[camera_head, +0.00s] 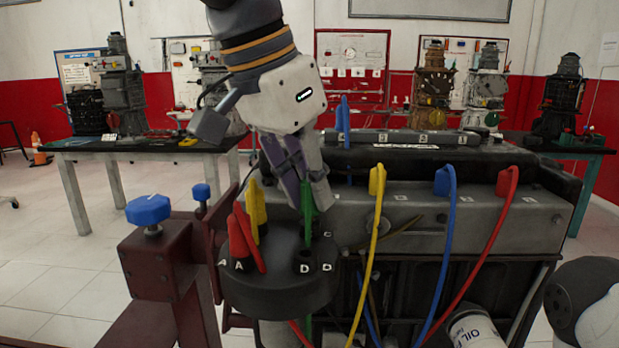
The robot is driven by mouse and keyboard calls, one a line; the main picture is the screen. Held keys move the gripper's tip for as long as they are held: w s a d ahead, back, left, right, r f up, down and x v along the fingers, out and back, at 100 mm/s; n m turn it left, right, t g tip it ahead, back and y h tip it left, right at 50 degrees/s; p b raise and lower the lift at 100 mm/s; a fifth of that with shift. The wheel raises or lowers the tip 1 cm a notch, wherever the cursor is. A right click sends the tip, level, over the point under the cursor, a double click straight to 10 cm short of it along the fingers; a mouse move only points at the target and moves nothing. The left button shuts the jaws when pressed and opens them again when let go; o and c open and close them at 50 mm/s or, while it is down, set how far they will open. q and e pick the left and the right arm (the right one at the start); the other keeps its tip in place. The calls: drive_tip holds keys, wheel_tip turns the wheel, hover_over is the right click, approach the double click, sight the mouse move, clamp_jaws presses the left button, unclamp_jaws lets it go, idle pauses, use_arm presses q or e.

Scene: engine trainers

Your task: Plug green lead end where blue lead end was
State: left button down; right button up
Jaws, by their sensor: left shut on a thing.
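My left gripper (307,198) comes down from above and is shut on the green lead end (308,222). The green end is upright over the far part of the round black cap (262,296); I cannot tell whether its lower tip is seated. A dark open hole marked D (303,262) is at the cap's near right. A red lead end (240,240) and a yellow lead end (257,208) stand at the cap's left, by the letter A. A blue lead end (343,118) stands upright at the engine's top, away from the cap. My right gripper is not in view.
Yellow (376,182), blue (446,182) and red (507,182) lead ends sit along the grey engine block (410,212), their leads hanging in front. A blue-knobbed stand (148,210) is at left, an oil filter (474,330) at lower right. Tables with engines stand behind.

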use_arm(q)
drive_tip(key=shift+f, duration=0.55)
idle(0.9)
drive_tip(key=c, duration=1.4)
unclamp_jaws()
